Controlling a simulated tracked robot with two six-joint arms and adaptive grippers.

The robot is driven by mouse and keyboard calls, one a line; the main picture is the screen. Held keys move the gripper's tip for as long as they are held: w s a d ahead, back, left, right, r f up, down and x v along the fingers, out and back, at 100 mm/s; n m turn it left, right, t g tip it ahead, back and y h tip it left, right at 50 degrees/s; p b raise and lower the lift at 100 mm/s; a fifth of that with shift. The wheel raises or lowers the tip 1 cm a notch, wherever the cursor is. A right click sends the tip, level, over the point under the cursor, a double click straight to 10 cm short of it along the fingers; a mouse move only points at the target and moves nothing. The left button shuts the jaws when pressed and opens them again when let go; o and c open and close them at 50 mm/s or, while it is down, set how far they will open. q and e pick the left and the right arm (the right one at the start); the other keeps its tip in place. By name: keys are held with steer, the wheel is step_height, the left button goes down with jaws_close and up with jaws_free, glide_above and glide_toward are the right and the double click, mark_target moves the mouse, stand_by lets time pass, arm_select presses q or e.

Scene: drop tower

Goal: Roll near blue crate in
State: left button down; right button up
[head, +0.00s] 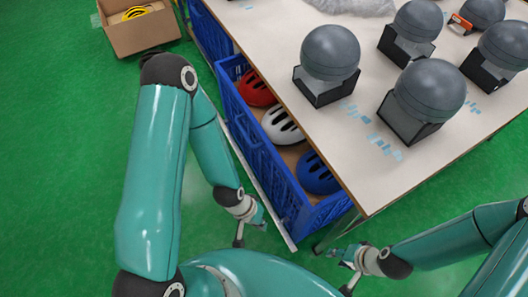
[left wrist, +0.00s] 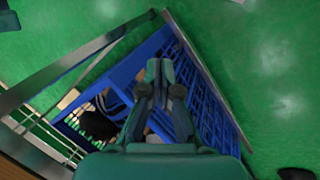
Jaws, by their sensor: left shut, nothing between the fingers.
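The near blue crate (head: 263,158) stands low beside and partly under the table's left edge, its outer part sticking out. It holds a red helmet (head: 256,89), a white helmet (head: 282,126) and a blue helmet (head: 317,172). In the left wrist view its slatted wall (left wrist: 205,100) runs right of my gripper. My left gripper (head: 250,228) is shut and empty, just outside the crate's near left side; its closed fingers (left wrist: 160,72) overlap the crate in the left wrist view, and contact cannot be told. My right gripper (head: 342,266) is near the table's front leg, its jaw opening unclear.
The white table (head: 370,165) carries several dark grey spheres on black stands and clear plastic wrap (head: 350,5). A second blue crate (head: 210,30) is farther back under the table. A cardboard box (head: 140,32) with a yellow coil stands at back left. Green floor at left is free.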

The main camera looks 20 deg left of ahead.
arm_select(q)
steer(key=shift+s, duration=0.1)
steer(key=w+a+f+n+b, duration=0.5)
steer(key=w+f+n+b, duration=0.1)
steer(key=b, duration=0.3)
steer(key=n+t+h+b, duration=0.2)
steer(key=n+t+b, duration=0.4)
steer(key=n+b, duration=1.9)
glide_toward(271, 156)
steer(key=f+m+b, duration=0.1)
steer(key=w+d+f+m+b, duration=0.1)
steer(key=f+m+b, duration=0.1)
steer(key=w+d+f+m+b, duration=0.1)
steer(key=shift+f+m, duration=0.3)
steer(key=shift+w+d+b, duration=0.3)
steer(key=shift+w+d, duration=0.05)
steer(key=shift+w, duration=0.2)
